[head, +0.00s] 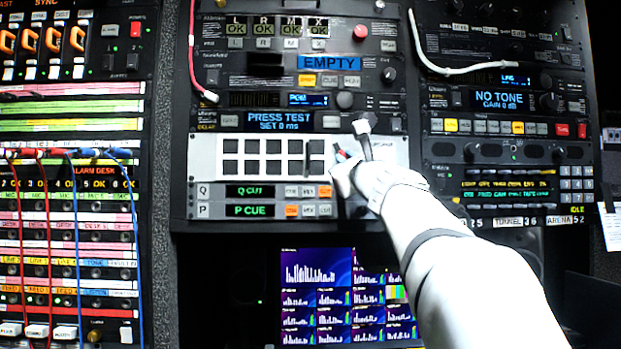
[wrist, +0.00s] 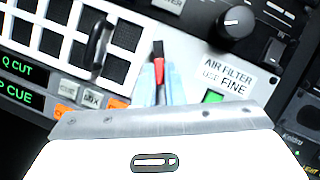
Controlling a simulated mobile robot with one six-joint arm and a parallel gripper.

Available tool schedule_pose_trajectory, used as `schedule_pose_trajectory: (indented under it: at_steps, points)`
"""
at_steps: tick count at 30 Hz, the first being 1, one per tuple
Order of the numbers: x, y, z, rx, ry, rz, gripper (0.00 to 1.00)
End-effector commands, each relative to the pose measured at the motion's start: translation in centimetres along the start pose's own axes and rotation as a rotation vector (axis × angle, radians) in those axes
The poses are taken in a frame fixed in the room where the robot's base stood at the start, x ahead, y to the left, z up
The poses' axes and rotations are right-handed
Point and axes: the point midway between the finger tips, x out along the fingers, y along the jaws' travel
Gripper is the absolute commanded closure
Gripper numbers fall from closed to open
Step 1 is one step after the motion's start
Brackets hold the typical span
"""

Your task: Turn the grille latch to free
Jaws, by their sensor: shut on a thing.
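The grille is a white panel (head: 218,160) with several black square openings and a dark vertical handle (head: 306,160) near its right end. The grille latch (wrist: 158,66) is a small red lever with a black tip, at the grille's right side. In the wrist view it stands almost upright. My gripper (head: 346,165) is at the latch; in the wrist view its pale fingers (wrist: 160,86) are shut on the latch's red part. The fingers hide the latch's lower end. In the head view my gripper mostly covers the latch.
An "AIR FILTER USE FINE" label (wrist: 228,75) and a green patch (wrist: 212,97) lie right of the latch. A dark knob (wrist: 236,22) sits above them. Button rows with Q CUT and P CUE displays (head: 250,191) lie below the grille.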

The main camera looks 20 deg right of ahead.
Motion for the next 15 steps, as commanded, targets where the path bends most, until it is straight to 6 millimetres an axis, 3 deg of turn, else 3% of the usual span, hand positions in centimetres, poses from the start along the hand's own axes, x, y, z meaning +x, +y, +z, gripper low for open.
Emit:
schedule_pose_trajectory:
  at_steps: [15]
  points:
    - [0.01, 0.56, -0.24, 0.355, 0.001, -0.146, 1.00]
